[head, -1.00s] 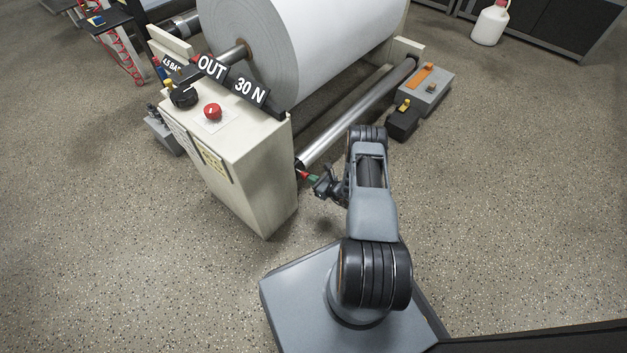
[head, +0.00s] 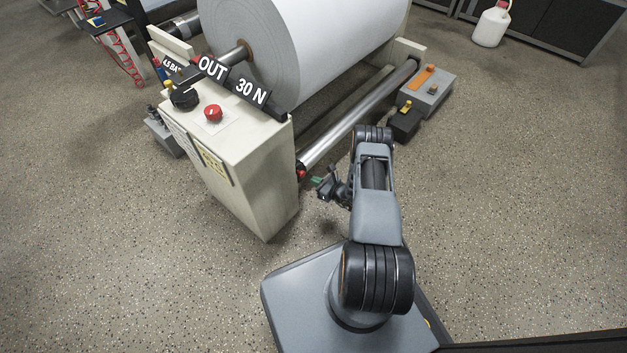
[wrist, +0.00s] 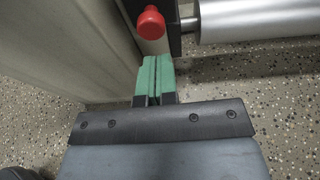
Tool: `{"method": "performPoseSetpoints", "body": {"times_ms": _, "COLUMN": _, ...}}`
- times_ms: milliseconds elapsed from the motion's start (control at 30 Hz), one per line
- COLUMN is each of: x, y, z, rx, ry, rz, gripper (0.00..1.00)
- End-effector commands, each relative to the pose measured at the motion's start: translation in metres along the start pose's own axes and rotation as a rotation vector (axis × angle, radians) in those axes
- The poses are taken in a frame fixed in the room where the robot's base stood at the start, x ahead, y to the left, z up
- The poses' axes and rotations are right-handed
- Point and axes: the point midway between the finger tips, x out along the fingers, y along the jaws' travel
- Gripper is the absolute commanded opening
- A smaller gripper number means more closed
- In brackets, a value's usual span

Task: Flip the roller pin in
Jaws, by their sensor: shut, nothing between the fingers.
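The roller pin shows as a red knob (head: 301,170) at the near end of the metal roller, beside the cream cabinet. In the wrist view the red knob (wrist: 151,22) stands out from a dark bracket (wrist: 165,40), just left of the roller's end. My gripper (head: 316,181) is just right of and below the knob in the head view. In the wrist view its green fingertips (wrist: 153,76) are pressed together, with nothing between them.
The metal roller (head: 360,115) runs back under the large paper roll (head: 320,45). The cream cabinet (head: 245,165) stands close left of my gripper, with signs reading "OUT" and "30 N". A grey box (head: 428,92) is at the roller's far end.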

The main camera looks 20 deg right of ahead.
Motion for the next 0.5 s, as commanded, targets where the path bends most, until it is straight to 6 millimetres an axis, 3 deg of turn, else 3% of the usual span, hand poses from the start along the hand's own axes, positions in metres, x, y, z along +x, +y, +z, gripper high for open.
{"method": "performPoseSetpoints", "body": {"times_ms": 300, "x": -0.069, "y": -0.005, "z": 0.0, "rx": 0.009, "ry": 0.002, "rz": -0.015, "gripper": 0.0}}
{"method": "performPoseSetpoints", "body": {"times_ms": 500, "x": -0.094, "y": -0.004, "z": -0.001, "rx": 0.008, "ry": 0.002, "rz": -0.012, "gripper": 0.0}}
